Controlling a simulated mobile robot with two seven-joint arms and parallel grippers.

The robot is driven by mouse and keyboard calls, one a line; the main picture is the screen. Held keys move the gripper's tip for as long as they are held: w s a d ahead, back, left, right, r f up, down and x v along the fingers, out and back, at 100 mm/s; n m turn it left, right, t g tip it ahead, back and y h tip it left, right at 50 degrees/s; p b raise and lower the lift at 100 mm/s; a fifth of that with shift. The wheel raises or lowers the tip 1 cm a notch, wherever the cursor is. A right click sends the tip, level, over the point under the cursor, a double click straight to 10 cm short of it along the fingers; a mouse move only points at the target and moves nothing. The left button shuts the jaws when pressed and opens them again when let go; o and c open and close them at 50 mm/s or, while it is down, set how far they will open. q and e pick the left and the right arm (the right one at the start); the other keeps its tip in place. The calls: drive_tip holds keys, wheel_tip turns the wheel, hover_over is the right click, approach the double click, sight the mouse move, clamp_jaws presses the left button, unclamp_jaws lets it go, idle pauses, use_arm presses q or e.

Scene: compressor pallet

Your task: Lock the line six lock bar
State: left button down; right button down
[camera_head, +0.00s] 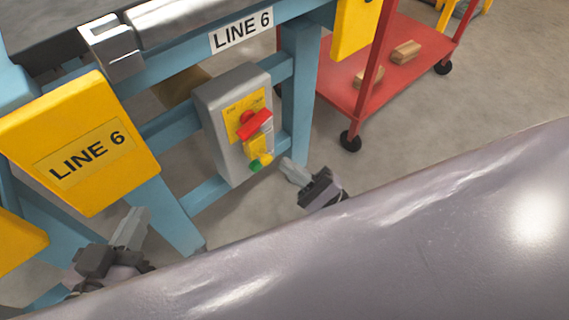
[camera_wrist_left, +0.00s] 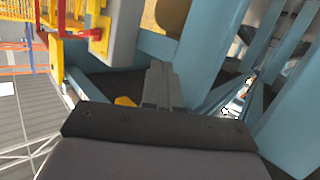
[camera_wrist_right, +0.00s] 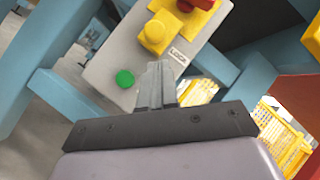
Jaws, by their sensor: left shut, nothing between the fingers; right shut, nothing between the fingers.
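A grey switch box (camera_head: 212,112) hangs on the blue LINE 6 frame. Its face carries a yellow plate (camera_head: 235,107), a red handle (camera_head: 255,124), a yellow piece that looks like the lock bar (camera_head: 251,147), and a green button (camera_head: 255,165). In the right wrist view the yellow piece (camera_wrist_right: 157,32) and green button (camera_wrist_right: 125,78) lie just beyond my fingers. My right gripper (camera_head: 288,164) is shut and empty, right of the box's lower end, apparently apart from it. My left gripper (camera_head: 141,212) is shut and empty, lower left of the box, below a yellow panel.
A yellow LINE 6 panel (camera_head: 70,128) stands left of the box, and blue frame posts (camera_head: 301,90) surround it. A red cart (camera_head: 375,75) with wooden blocks (camera_head: 405,52) stands behind right. A large glossy grey surface (camera_head: 400,250) fills the foreground. Open floor lies at right.

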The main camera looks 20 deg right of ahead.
sight(260, 139)
use_arm(q)
drive_tip(key=shift+w+d+f, duration=0.1)
drive_tip(key=shift+w+d, duration=0.15)
use_arm(e)
drive_tip(key=shift+s+a+r, duration=0.1)
drive_tip(key=shift+a+r, duration=0.75)
drive_tip(key=shift+r, duration=0.1)
use_arm(q)
drive_tip(key=shift+w+d+n+g+h+p, duration=0.15)
drive_tip(key=shift+d+n+g+h+p, duration=0.55)
drive_tip(key=shift+p, duration=0.9)
use_arm(e)
drive_tip(key=shift+r, duration=1.8)
use_arm(q)
drive_tip(key=shift+d, duration=0.15)
drive_tip(key=shift+y, duration=0.3)
use_arm(e)
drive_tip(key=v, duration=0.7)
drive_tip(key=shift+f, duration=0.2)
drive_tip(key=shift+s, duration=0.1)
